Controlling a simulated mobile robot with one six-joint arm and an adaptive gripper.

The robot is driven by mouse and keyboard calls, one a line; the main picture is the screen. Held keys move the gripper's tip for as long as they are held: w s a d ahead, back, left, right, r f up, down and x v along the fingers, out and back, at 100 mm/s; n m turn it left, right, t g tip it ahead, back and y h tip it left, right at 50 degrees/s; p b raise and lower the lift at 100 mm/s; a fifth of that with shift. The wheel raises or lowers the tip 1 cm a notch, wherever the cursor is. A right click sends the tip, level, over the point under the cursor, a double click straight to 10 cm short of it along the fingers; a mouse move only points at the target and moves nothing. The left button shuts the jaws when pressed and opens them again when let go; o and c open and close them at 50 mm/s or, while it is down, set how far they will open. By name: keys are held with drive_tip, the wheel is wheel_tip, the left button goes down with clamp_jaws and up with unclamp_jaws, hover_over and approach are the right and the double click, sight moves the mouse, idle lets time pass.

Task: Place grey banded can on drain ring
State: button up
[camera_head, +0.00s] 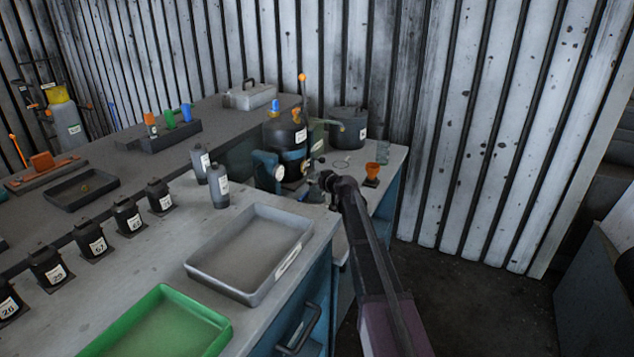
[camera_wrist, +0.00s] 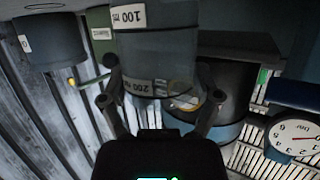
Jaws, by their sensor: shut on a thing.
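The grey banded can (camera_wrist: 155,60) fills the middle of the wrist view, which looks upside down. It is grey, with white marks reading 100 ml and 200 ml. My gripper (camera_wrist: 157,97) is shut on it, one finger on each side. In the head view my gripper (camera_head: 325,181) is at the end of my arm, just over the far bench, and the can is hard to make out there. A thin ring that looks like the drain ring (camera_head: 341,165) lies on that bench beyond my gripper. It also shows at the top left of the wrist view (camera_wrist: 44,6).
A dark tank (camera_head: 284,138) with gauges stands left of my gripper, and a grey lidded pot (camera_head: 348,129) with a tap stands behind the ring. A clear glass (camera_head: 383,152) and an orange item (camera_head: 372,172) are to the right. Grey bottles (camera_head: 218,186) stand on the near bench.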

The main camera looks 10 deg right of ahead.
drive_tip(key=shift+f, duration=0.1)
drive_tip(key=o, duration=1)
drive_tip(key=shift+o, duration=0.2)
drive_tip(key=p+v, duration=0.4)
drive_tip(key=v, duration=0.8)
